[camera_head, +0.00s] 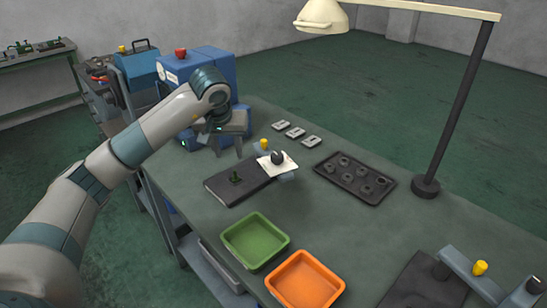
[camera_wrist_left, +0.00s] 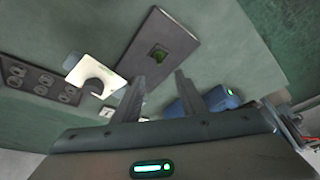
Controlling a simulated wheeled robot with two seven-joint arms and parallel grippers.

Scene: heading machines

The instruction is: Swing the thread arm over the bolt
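A dark flat base plate (camera_head: 222,190) lies on the bench with a small green fitting (camera_head: 235,178) on it. Beside its right end is a white square plate with a dark round knob (camera_head: 277,157), next to a yellow cap (camera_head: 264,144); this looks like the thread arm, swung off the green fitting. The bolt is too small to make out. My left gripper (camera_head: 228,153) hangs above the bench behind the base plate, fingers apart and empty. The left wrist view shows the open fingers (camera_wrist_left: 160,77), with the green fitting (camera_wrist_left: 158,55) beyond them. My right gripper is not in view.
A dark tray (camera_head: 340,186) of rings lies to the right, with several small grey blocks (camera_head: 295,132) behind. Green (camera_head: 236,232) and orange (camera_head: 297,273) bins stand in front. A lamp post (camera_head: 455,120) rises at right. A blue machine (camera_head: 210,68) stands behind my left arm.

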